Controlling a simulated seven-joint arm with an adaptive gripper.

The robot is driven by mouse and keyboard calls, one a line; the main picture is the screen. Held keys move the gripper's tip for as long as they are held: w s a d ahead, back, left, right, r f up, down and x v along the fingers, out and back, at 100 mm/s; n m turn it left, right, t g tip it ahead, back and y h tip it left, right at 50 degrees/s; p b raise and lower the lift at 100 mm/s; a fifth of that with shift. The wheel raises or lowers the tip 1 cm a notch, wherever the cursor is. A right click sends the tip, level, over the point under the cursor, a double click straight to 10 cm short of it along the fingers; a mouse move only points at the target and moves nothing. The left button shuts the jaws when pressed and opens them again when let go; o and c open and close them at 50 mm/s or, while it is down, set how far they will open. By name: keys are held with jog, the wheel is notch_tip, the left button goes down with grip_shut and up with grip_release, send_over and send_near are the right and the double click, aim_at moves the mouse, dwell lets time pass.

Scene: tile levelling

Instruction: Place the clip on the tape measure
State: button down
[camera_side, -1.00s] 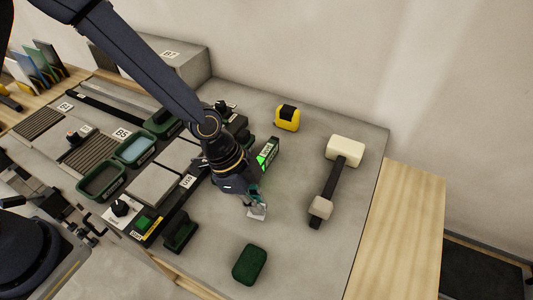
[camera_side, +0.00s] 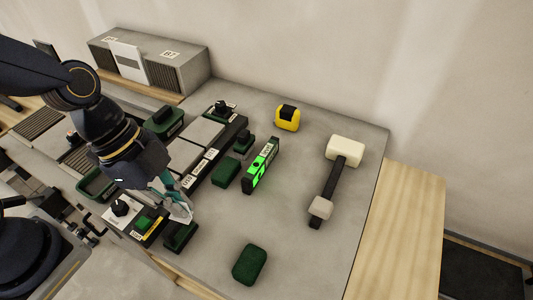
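The yellow and black tape measure (camera_side: 287,119) stands on the grey bench top at the back, near the wall, with nothing visible on it. My gripper (camera_side: 181,209) is at the left, pointing down over the front end of the tile row, well away from the tape measure. Its teal fingers end in a pale grey shape. I cannot tell whether this is only the fingertips or a small clip between them. No clip can be made out for certain elsewhere.
A black level with green lights (camera_side: 261,166) stands mid-bench. A white-headed mallet (camera_side: 335,180) lies to the right. A green sponge-like block (camera_side: 250,264) is at the front. Green holders (camera_side: 180,237) and tiles (camera_side: 183,154) fill the left. Bench between level and mallet is clear.

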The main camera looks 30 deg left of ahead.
jog(key=shift+s+a+n, duration=0.1)
jog(key=shift+n, duration=0.3)
jog(key=w+a+r+n+t+y, duration=0.25)
jog(key=w+r+n, duration=0.55)
jog(key=w, duration=0.6)
jog(key=n, duration=0.3)
send_over(287, 108)
jog(key=shift+t, duration=0.35)
jog(key=f, duration=1)
jog(key=shift+s+a, duration=0.1)
jog(key=shift+s, duration=0.25)
jog(key=shift+w+f, duration=0.35)
jog(key=shift+f, duration=1.6)
